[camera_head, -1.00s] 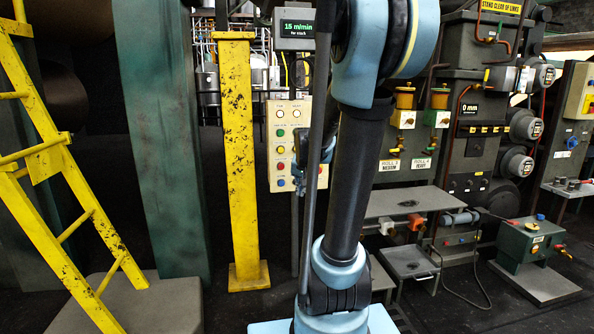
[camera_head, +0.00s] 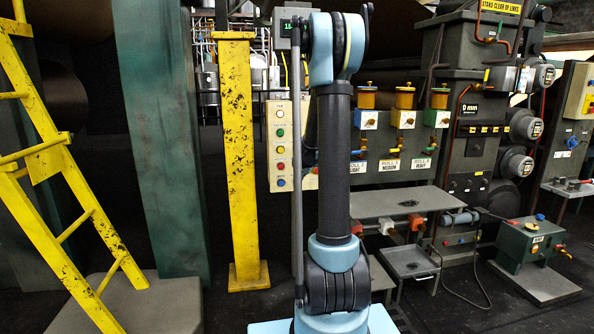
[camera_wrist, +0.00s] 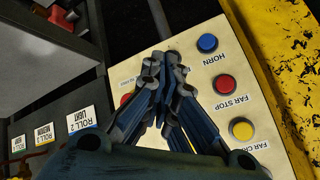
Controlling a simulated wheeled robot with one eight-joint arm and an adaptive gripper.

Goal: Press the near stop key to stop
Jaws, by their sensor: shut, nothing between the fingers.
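The cream key panel (camera_head: 290,155) stands behind my arm in the head view. Its left key column shows, and my arm covers most of the right column. In the wrist view the panel (camera_wrist: 207,66) appears upside down. The far stop key (camera_wrist: 225,84) is red, right of my gripper. Another red key (camera_wrist: 126,99), level with the far stop in the other column, peeks out left of the fingers; its label is mostly hidden. My gripper (camera_wrist: 164,62) is shut and empty, its tips over the panel between the columns. I cannot tell whether they touch it.
The blue horn key (camera_wrist: 207,43) and yellow far crawl key (camera_wrist: 241,128) are right of my fingers. A yellow post (camera_head: 238,160) stands close beside the panel. Roll valves with coloured boxes (camera_head: 403,118) are to the right. A yellow ladder (camera_head: 60,175) is at left.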

